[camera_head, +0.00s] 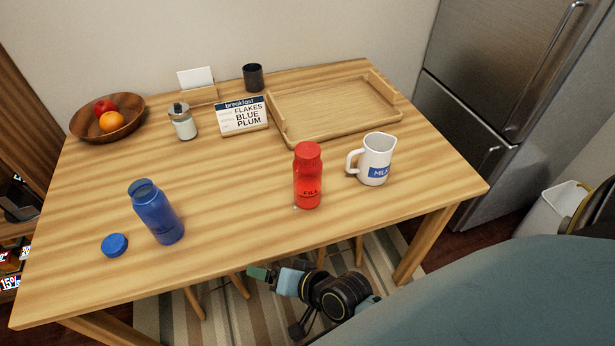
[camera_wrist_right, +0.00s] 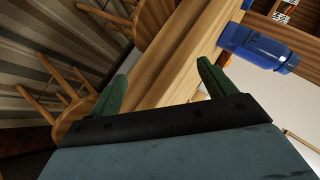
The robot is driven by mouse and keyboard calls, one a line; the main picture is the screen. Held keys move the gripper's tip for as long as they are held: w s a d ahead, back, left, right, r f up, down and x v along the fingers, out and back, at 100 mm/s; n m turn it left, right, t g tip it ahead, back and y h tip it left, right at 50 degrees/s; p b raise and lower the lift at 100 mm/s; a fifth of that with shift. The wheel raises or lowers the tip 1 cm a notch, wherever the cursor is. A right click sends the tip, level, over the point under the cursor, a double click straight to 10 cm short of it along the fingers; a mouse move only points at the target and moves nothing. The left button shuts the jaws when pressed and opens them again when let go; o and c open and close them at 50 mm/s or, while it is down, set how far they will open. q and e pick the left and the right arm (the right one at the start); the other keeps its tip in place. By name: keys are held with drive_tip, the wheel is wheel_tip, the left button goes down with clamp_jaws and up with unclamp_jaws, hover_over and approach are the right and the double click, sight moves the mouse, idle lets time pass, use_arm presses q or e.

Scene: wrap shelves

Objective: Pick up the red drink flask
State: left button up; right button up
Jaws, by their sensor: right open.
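The red drink flask (camera_head: 308,178) stands upright near the front edge of the wooden table (camera_head: 235,190), with its red lid on and "FILL" lettering on its side. It does not show in the right wrist view. My right gripper (camera_head: 258,273) is in front of the table, lower in the picture than the flask and apart from it. In the right wrist view its green fingers (camera_wrist_right: 165,86) are spread with nothing between them, facing the table edge (camera_wrist_right: 188,52). My left gripper is in neither view.
A white milk jug (camera_head: 376,160) stands close right of the flask. A blue open bottle (camera_head: 158,212), also in the right wrist view (camera_wrist_right: 260,47), and its blue cap (camera_head: 115,245) are at left. A tray (camera_head: 335,105), menu card (camera_head: 242,115), jar (camera_head: 183,122) and fruit bowl (camera_head: 130,128) stand behind.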

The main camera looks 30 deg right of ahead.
wheel_tip(320, 180, up, 11)
drive_tip(key=w+a+m+t+y, duration=0.1)
drive_tip(key=w+a+m+t, duration=0.1)
drive_tip(key=w+m+t, duration=0.15)
drive_tip(key=m+h, duration=1.7)
drive_tip(key=m, duration=1.7)
approach(309, 165)
wheel_tip(309, 165, down, 6)
drive_tip(key=w, duration=0.2)
drive_tip(key=shift+n+t, duration=0.25)
drive_tip(key=shift+t, duration=0.1)
drive_tip(key=x, duration=0.8)
drive_tip(key=p+x, duration=0.1)
drive_tip(key=x, duration=0.4)
drive_tip(key=shift+s+d+r, duration=0.25)
drive_tip(key=shift+s+d, duration=0.05)
drive_tip(key=shift+d, duration=0.05)
drive_tip(key=c, duration=1.2)
